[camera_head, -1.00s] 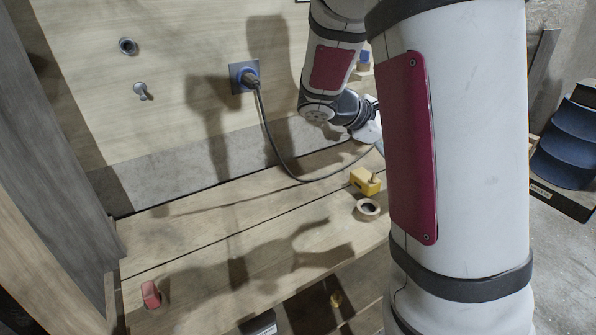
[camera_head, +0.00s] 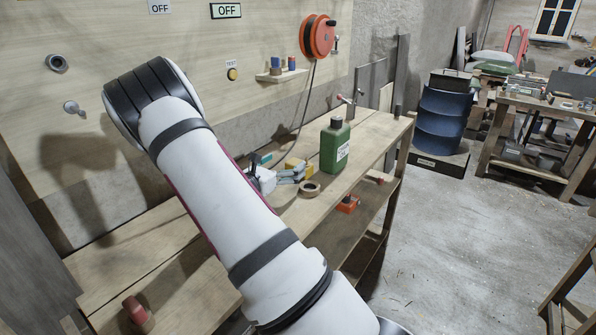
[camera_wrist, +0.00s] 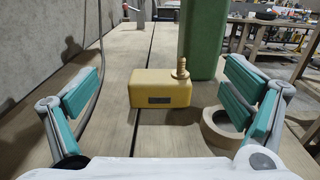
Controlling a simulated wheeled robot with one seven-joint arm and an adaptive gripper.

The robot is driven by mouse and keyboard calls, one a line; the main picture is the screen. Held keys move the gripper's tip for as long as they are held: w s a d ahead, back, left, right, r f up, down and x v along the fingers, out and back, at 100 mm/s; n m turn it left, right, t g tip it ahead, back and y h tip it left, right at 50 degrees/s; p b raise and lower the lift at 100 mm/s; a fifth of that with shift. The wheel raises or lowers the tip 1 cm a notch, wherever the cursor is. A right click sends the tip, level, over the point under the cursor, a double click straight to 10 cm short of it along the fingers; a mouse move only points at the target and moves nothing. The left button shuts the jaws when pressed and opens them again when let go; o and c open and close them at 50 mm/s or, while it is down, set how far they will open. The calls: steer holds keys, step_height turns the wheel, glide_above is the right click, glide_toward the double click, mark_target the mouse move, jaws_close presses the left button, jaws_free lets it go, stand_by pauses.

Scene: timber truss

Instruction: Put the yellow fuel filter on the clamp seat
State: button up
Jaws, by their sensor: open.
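The yellow fuel filter (camera_head: 294,163) is a yellow block lying on the workbench. In the wrist view the filter (camera_wrist: 160,89) shows a dark label on its near face and a brass barbed fitting on top at the right. My gripper (camera_head: 283,176) is low over the bench beside the filter. In the wrist view my gripper (camera_wrist: 165,98) has its teal-padded fingers wide apart, with the filter ahead between them and untouched. A small metal fixture with a red part (camera_head: 350,98) stands farther along the bench; I cannot tell whether it is the clamp seat.
A green bottle (camera_head: 335,147) stands close behind the filter. A tan ring (camera_head: 309,189) lies beside it, near my right finger in the wrist view. A dark cable (camera_wrist: 97,105) runs at the left. A red object (camera_head: 137,310) lies at the bench's near left.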

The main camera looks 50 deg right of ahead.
mark_target(299, 160)
steer(key=shift+d+f, duration=0.25)
steer(key=shift+f, duration=0.35)
steer(key=shift+d+f, duration=0.25)
steer(key=shift+f, duration=0.35)
steer(key=shift+w+d, duration=0.2)
steer(key=shift+d, duration=1.45)
steer(key=shift+w+d, duration=0.15)
steer(key=shift+d, duration=1.45)
jaws_close()
